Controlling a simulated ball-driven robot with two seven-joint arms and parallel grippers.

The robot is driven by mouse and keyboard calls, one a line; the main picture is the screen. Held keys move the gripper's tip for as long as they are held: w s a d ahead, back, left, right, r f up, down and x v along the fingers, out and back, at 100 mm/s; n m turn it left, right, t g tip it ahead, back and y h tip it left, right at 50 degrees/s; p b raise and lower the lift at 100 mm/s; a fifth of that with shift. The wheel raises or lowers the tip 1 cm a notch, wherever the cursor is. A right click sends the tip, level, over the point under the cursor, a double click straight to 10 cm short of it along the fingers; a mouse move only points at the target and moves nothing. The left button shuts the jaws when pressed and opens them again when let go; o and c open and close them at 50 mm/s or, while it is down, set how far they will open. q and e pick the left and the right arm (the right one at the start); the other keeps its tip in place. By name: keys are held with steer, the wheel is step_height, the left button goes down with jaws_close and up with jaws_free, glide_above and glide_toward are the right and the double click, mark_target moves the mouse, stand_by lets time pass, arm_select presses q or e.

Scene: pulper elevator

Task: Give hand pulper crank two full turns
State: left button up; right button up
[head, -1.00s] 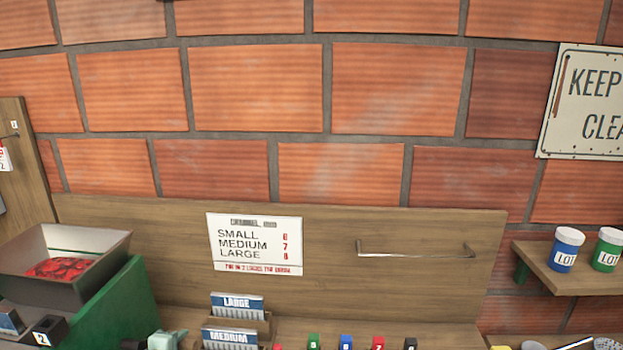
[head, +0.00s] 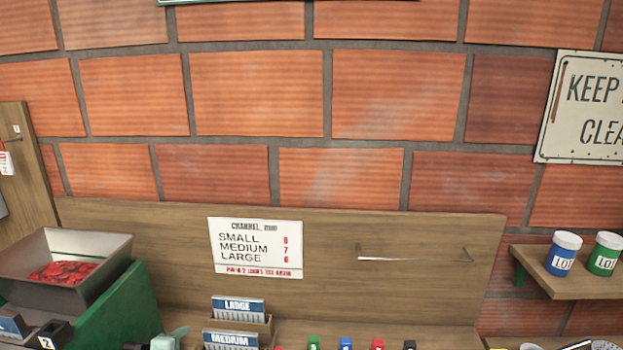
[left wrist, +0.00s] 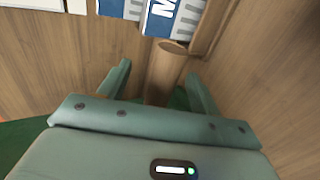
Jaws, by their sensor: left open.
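The hand pulper shows at the lower left of the head view as a green body (head: 125,305) under a grey hopper (head: 100,265) holding red cherries (head: 62,271). In the left wrist view a round wooden handle (left wrist: 167,68), which looks like the crank's grip, stands between the fingers of my left gripper (left wrist: 158,75). The fingers are open on either side of it, with no clear contact. The rest of the crank is hidden. Part of my left gripper also shows at the bottom edge of the head view (head: 168,340). My right gripper is out of view.
Card holders marked LARGE (head: 238,308) and MEDIUM (head: 230,340) stand close to the right of my left gripper. A channel card (head: 255,247) hangs on the wooden backboard (head: 420,240). A shelf (head: 560,278) holds two jars.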

arm_select(q)
steer(key=w+r+t+p, duration=0.1)
steer(key=w+r+p, duration=0.15)
steer(key=r, duration=0.55)
steer(key=w+r+t+p, duration=0.1)
steer(key=w+r+p, duration=0.1)
steer(key=w+r, duration=0.35)
steer(key=r+p+v, duration=0.1)
steer(key=p+v, duration=0.6)
steer(key=v, duration=0.3)
steer(key=shift+d+p, duration=0.25)
steer(key=shift+p, duration=0.1)
